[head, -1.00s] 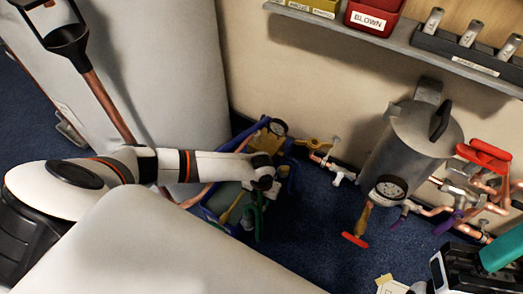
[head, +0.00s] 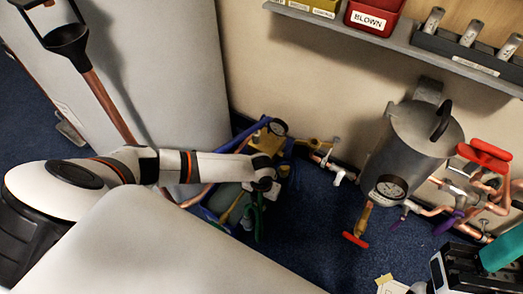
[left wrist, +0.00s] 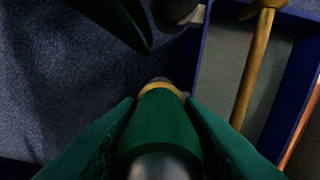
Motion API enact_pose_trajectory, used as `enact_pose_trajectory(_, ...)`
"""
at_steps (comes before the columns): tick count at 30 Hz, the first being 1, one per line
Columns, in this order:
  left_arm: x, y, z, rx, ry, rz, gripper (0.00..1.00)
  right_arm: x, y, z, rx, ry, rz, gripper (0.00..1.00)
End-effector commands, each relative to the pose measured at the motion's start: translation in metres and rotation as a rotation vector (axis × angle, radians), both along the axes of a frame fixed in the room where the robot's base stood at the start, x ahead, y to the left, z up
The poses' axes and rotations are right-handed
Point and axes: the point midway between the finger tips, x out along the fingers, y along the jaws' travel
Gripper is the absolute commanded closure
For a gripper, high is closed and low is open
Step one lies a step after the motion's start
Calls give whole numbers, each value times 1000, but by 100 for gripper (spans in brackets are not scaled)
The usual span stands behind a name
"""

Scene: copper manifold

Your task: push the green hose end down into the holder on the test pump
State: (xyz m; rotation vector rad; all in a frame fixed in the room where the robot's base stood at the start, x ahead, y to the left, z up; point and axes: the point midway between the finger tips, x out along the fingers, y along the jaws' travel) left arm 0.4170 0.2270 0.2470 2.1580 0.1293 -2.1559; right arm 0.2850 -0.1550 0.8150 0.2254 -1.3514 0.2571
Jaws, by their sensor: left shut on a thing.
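The green hose end (left wrist: 160,125) is in the middle of the left wrist view, with a brass-coloured band at its far tip. My left gripper (left wrist: 160,118) is shut on it, one green finger on each side. In the head view my left gripper (head: 261,186) is over the near side of the test pump (head: 225,214), a blue tray with a gauge and brass parts. A dark round part shows just past the tip; I cannot tell if it is the holder or if they touch.
A yellow handle bar (left wrist: 252,65) lies along the tray beside the hose end. A grey tank (head: 412,145) with a gauge and copper pipes stands at the right. White rounded bodies crowd the left and front. Blue floor is clear between pump and tank.

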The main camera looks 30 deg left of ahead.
Motion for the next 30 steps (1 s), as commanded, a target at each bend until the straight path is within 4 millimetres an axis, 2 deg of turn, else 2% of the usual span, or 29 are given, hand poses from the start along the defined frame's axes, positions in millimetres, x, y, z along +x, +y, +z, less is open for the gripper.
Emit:
enact_pose_trajectory(19,0,0,-7,0,-1,0,93,0,0,-5,0,0,0,64)
enact_pose_trajectory(20,0,0,-7,0,-1,0,63,0,0,-5,0,0,0,64)
enact_pose_trajectory(24,0,0,-7,0,-1,0,41,0,0,-5,0,0,-1,64)
enact_pose_trajectory(30,0,0,-7,0,-1,0,41,0,0,-5,0,0,-1,64)
